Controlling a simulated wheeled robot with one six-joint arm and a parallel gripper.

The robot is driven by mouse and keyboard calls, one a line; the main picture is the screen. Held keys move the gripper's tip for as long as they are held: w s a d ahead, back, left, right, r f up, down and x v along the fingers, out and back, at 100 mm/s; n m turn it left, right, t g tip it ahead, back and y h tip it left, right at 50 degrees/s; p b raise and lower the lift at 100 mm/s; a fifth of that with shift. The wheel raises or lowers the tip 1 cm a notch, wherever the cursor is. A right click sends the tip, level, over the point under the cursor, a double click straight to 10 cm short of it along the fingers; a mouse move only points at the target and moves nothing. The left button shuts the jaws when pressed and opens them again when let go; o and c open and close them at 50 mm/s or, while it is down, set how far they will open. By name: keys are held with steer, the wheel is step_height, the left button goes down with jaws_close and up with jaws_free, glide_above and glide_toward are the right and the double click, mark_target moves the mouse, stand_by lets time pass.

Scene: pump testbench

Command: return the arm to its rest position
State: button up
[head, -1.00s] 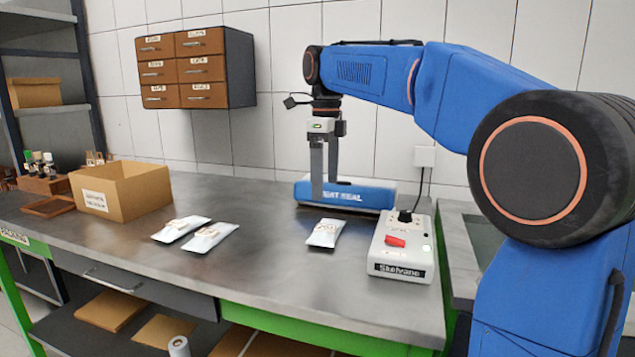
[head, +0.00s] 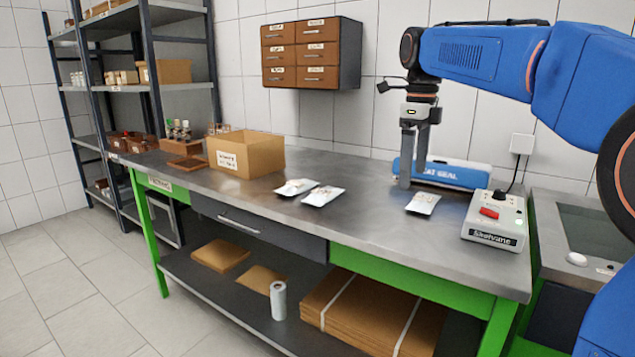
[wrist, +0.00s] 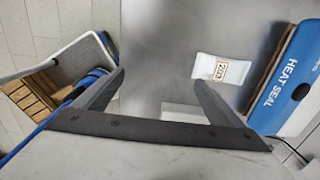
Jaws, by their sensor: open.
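My blue arm (head: 480,60) reaches in from the right in the head view, with its wrist pointing down over the bench. My gripper (head: 413,180) hangs in front of the blue heat sealer, above the bench top. In the wrist view the two fingers of my gripper (wrist: 160,90) stand wide apart with nothing between them. A white labelled pouch (head: 423,203) lies on the bench close to the gripper. It also shows in the wrist view (wrist: 205,70), beyond the right finger.
The blue heat sealer (head: 455,175) and a white control box (head: 495,222) with a red switch stand at the bench's right. Two white pouches (head: 322,196) lie mid-bench. An open cardboard box (head: 265,158) stands at the left. A drawer cabinet (head: 315,52) hangs on the wall.

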steer(key=s+d+f+n+t, duration=0.2)
steer(key=s+d+f+n, duration=0.1)
steer(key=s+f+n, duration=0.9)
steer(key=s+d+f+n+t, duration=0.2)
steer(key=s+f+n, duration=1)
steer(key=s, duration=0.7)
step_height(320, 180, down, 2)
steer(key=shift+s+d+f+n+t, duration=0.1)
steer(key=shift+s+d+n+t, duration=0.25)
steer(key=shift+d, duration=0.45)
